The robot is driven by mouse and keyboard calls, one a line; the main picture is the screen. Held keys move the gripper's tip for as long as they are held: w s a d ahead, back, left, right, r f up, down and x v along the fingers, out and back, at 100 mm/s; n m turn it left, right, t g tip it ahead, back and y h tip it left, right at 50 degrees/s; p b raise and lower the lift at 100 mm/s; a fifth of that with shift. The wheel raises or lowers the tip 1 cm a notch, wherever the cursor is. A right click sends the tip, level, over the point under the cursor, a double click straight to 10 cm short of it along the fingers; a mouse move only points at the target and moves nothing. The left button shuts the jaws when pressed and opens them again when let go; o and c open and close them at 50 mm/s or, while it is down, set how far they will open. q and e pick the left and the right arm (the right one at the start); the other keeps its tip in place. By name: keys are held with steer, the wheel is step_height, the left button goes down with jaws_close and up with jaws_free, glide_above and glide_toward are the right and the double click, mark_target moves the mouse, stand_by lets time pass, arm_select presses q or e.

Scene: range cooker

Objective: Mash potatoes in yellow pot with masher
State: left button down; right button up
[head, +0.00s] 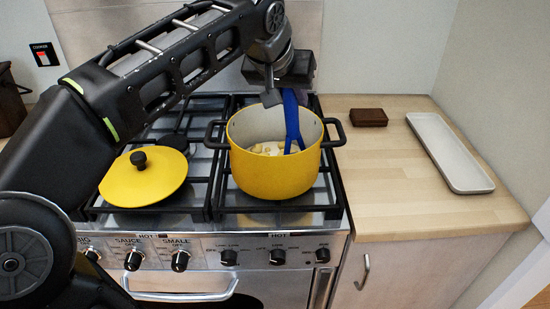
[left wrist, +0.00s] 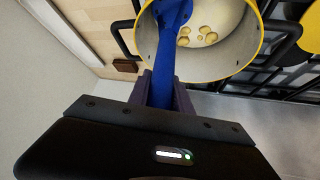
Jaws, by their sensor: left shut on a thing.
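A yellow pot (head: 270,172) with two dark side handles stands on the right part of the cooker's grate. Pale yellow potato pieces (head: 268,149) lie in it, and they also show in the left wrist view (left wrist: 198,36). My left gripper (head: 272,97) is above the pot's back rim, shut on the handle of a blue masher (head: 291,115). The masher slants down into the pot; it also shows in the left wrist view (left wrist: 167,50). Its lower end is partly hidden, so contact with the potatoes cannot be told. My right gripper is not in view.
A yellow lid (head: 146,184) with a black knob lies on the grate left of the pot. A brown block (head: 368,117) and a long white tray (head: 450,150) sit on the wooden counter (head: 400,207). The counter's front is clear. Knobs line the cooker's front.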

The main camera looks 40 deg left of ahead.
arm_select(q)
steer(key=shift+f+b, duration=0.35)
steer(key=shift+f, duration=0.3)
steer(key=shift+r+p, duration=1.7)
steer(key=shift+r, duration=0.35)
steer(key=shift+a+f, duration=0.1)
steer(key=w+a+p, duration=0.3)
steer(key=a, duration=0.5)
steer(key=shift+w+a, duration=0.25)
steer(key=shift+w, duration=0.05)
steer(key=shift+f, duration=0.1)
